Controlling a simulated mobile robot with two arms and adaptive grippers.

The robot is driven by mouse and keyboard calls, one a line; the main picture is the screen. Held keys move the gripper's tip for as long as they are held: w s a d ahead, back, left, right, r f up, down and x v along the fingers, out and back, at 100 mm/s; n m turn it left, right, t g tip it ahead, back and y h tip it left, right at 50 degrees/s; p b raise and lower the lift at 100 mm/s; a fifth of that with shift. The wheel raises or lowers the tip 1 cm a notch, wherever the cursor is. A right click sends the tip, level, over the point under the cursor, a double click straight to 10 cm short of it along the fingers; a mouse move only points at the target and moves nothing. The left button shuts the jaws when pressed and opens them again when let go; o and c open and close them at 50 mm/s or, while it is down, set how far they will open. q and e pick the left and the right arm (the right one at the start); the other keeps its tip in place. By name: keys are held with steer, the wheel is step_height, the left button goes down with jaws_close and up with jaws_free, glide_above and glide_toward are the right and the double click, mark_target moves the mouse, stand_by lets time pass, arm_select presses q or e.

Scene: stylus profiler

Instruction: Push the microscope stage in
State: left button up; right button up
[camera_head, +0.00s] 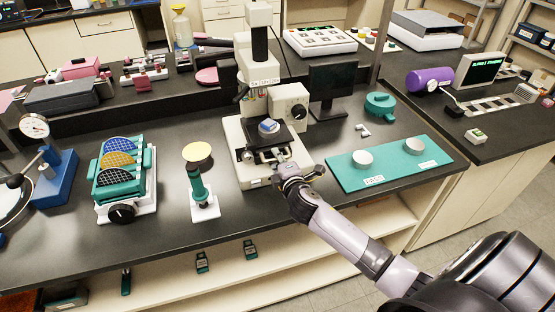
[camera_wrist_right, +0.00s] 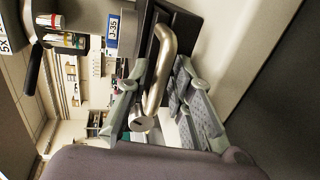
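The white microscope (camera_head: 258,85) stands on the black bench. Its dark stage (camera_head: 284,139) carries a small block with a blue label (camera_head: 268,126); the label also shows in the right wrist view (camera_wrist_right: 113,31). A bent metal handle (camera_wrist_right: 158,75) is at the front of the stage. My right gripper (camera_head: 281,172) is at this front side. In the right wrist view its fingers (camera_wrist_right: 160,72) are apart, one on each side of the handle; I cannot tell whether they touch it. My left gripper is not in view.
A teal mat (camera_head: 390,176) with two round white pieces lies to the right. A monitor (camera_head: 332,88) stands behind it. A teal stand (camera_head: 199,188) and a rack of patterned discs (camera_head: 120,165) are to the left. The bench's front edge lies under my right arm.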

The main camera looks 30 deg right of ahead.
steer(key=shift+o, duration=0.7)
steer(key=v, duration=1.2)
steer(key=shift+c, duration=0.5)
